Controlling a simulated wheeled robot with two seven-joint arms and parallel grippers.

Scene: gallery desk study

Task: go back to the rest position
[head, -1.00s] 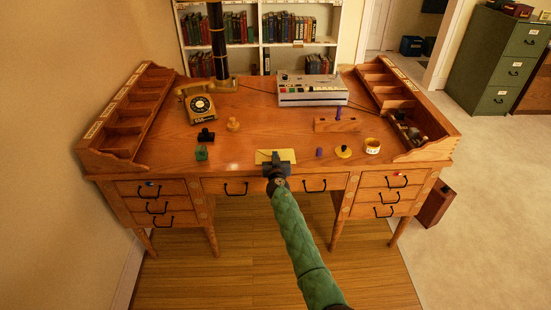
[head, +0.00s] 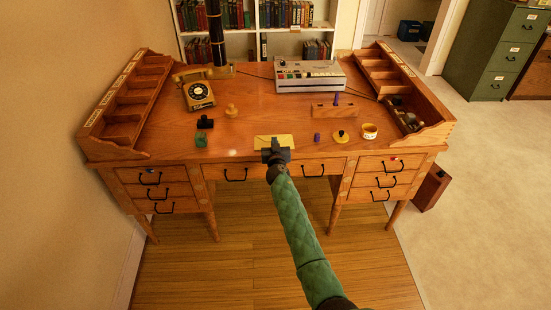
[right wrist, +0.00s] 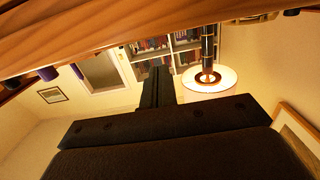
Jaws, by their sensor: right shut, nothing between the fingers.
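My right gripper (head: 275,150) is at the front edge of the wooden desk (head: 260,108), at the end of my green-sleeved arm. It is shut and empty, and it covers part of a yellow envelope (head: 285,138) lying near the edge. In the right wrist view its dark jaws (right wrist: 157,82) are together, with nothing between them. I cannot tell its exact height over the edge. My left gripper is not in the head view.
A telephone (head: 199,94), a grey machine (head: 310,75), a wooden stand (head: 332,111), stamps and a tape roll (head: 369,131) stand on the desk. Pigeonhole racks flank it. The floor in front is clear apart from my arm.

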